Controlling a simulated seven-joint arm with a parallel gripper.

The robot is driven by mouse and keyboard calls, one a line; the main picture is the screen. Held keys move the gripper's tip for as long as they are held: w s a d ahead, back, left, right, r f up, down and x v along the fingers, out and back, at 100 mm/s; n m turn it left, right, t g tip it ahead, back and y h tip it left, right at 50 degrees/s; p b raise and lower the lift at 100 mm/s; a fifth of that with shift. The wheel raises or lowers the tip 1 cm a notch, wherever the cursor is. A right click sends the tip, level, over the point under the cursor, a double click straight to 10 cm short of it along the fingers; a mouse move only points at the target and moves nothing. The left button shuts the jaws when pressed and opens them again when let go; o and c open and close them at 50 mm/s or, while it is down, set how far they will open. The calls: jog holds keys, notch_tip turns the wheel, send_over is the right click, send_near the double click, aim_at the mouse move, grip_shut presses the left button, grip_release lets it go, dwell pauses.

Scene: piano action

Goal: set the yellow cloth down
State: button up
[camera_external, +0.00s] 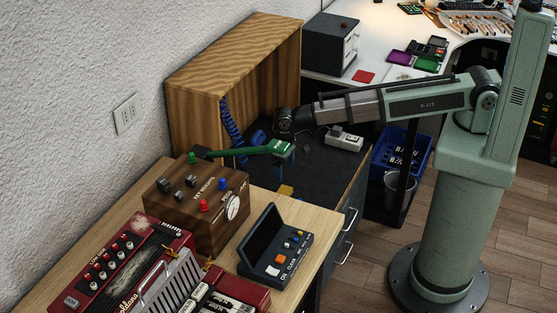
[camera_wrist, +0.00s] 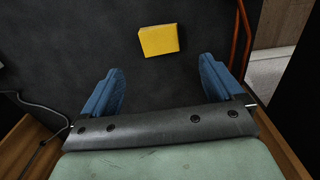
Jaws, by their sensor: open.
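The yellow cloth (camera_wrist: 159,40) is a small, folded-looking rectangle lying flat on the dark mat (camera_wrist: 60,55). In the wrist view it sits beyond my fingertips, near the middle between them and apart from both.
A wooden cabinet (camera_external: 180,105) stands behind the mat against the wall. A wooden control box (camera_external: 190,225) with knobs and a dark device (camera_external: 262,262) stand close on the near side. A white power strip (camera_external: 344,138) lies at the mat's far side. An orange cable (camera_wrist: 240,40) runs at the right.

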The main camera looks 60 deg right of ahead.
jog(key=shift+r, duration=1.2)
jog(key=s+d+f+g, duration=0.1)
jog(key=s+d+f, duration=0.1)
jog(key=s, duration=0.1)
jog(key=s+d+f+g, duration=0.1)
jog(key=s+d+f, duration=0.1)
jog(key=s+d, duration=0.1)
jog(key=s+d+f+m+g, duration=0.1)
jog(key=s+d+f, duration=0.1)
jog(key=s, duration=0.3)
jog(key=shift+d+f, duration=0.2)
jog(key=shift+f, duration=0.4)
jog(key=s+d+f+g, duration=0.1)
jog(key=s+d+f, duration=0.4)
jog(key=s, duration=0.4)
jog(key=s+d+f+g, duration=0.1)
jog(key=s+d+f, duration=0.5)
jog(key=s+d, duration=0.2)
jog(key=s+d+f+g, duration=0.1)
jog(key=s+d+f, duration=0.5)
jog(key=s, duration=0.5)
jog(key=shift+s+d+f+n+g, duration=0.25)
jog(key=shift+d+n+g, duration=0.15)
jog(key=shift+d, duration=0.05)
